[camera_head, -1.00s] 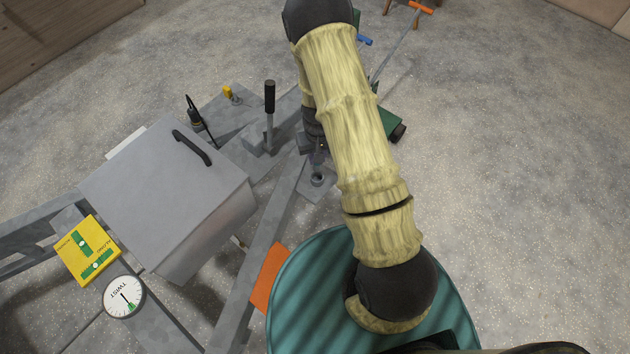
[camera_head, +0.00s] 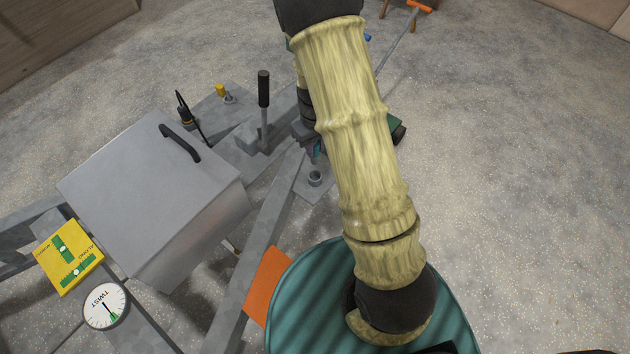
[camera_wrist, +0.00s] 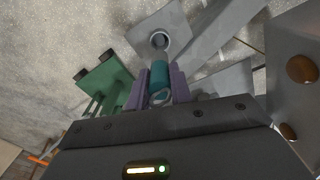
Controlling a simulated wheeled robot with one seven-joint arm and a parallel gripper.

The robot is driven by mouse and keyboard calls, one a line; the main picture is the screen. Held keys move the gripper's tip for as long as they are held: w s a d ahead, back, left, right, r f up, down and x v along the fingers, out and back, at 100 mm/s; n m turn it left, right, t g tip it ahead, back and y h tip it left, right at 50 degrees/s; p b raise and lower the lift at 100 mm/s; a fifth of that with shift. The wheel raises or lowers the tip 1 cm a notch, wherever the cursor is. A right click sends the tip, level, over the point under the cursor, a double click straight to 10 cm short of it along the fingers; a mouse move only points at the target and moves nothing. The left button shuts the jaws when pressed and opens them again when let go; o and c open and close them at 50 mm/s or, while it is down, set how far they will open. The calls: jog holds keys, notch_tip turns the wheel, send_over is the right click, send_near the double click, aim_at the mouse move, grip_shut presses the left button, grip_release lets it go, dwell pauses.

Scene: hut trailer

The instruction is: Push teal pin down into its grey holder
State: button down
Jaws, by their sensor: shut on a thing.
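The teal pin (camera_wrist: 160,74) is held between the two purplish fingers of my gripper (camera_wrist: 158,88) in the wrist view. Its ring end is nearest the wrist, and its far end points toward the grey holder (camera_wrist: 159,41). The holder is a short round socket on a flat grey plate, and its dark opening shows. In the head view the holder (camera_head: 315,178) stands just below my gripper (camera_head: 312,148). A small bit of teal (camera_head: 317,148) shows there beside the dark fingers. The pin appears outside the socket, with its tip close to the opening.
A black-handled lever (camera_head: 264,95) stands left of my gripper. A large grey box (camera_head: 150,200) with a black handle lies further left, near a yellow level (camera_head: 68,257) and a TWIST dial (camera_head: 106,306). A green part (camera_wrist: 105,82) lies left in the wrist view.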

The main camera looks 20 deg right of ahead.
aim_at(315, 160)
jog(key=shift+f, duration=3.15)
jog(key=shift+b, duration=0.3)
jog(key=shift+f, duration=1.85)
jog(key=shift+f+b, duration=0.2)
jog(key=shift+b, duration=0.1)
jog(key=c, duration=1.3)
grip_release()
jog(key=shift+o, duration=0.2)
jog(key=shift+r, duration=0.1)
notch_tip(315, 160, up, 12)
jog(key=shift+r+p, duration=0.1)
jog(key=shift+p, duration=0.7)
